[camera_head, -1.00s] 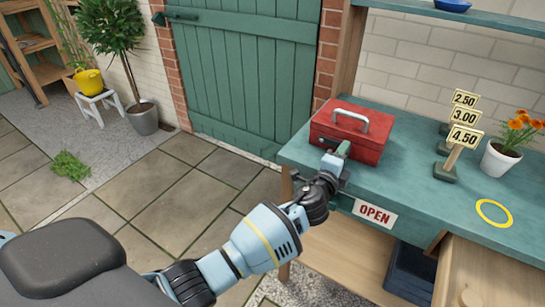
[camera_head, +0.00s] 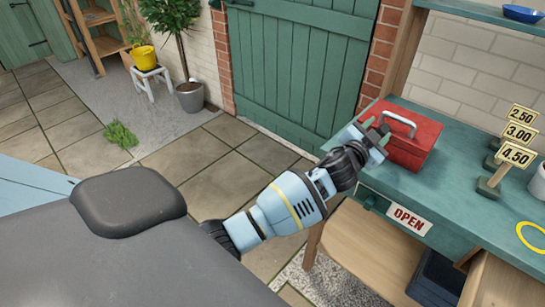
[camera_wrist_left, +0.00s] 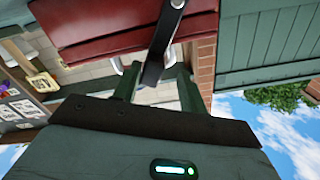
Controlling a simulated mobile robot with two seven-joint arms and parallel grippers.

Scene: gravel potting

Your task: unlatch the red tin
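The red tin (camera_head: 424,135) sits on the left end of the green bench, with a silver handle (camera_head: 402,121) on its lid. My left gripper (camera_head: 377,128) is at the tin's near left side, about level with the lid, and covers part of the tin. In the left wrist view the tin (camera_wrist_left: 125,22) fills the upper left. My right gripper is not in view.
The green bench (camera_head: 463,172) carries price signs (camera_head: 519,133), a yellow ring (camera_head: 533,236) and a white pot (camera_head: 539,183) to the right. An OPEN sign (camera_head: 409,220) hangs on its front edge. A green door (camera_head: 300,70) stands behind. The paving at left is open.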

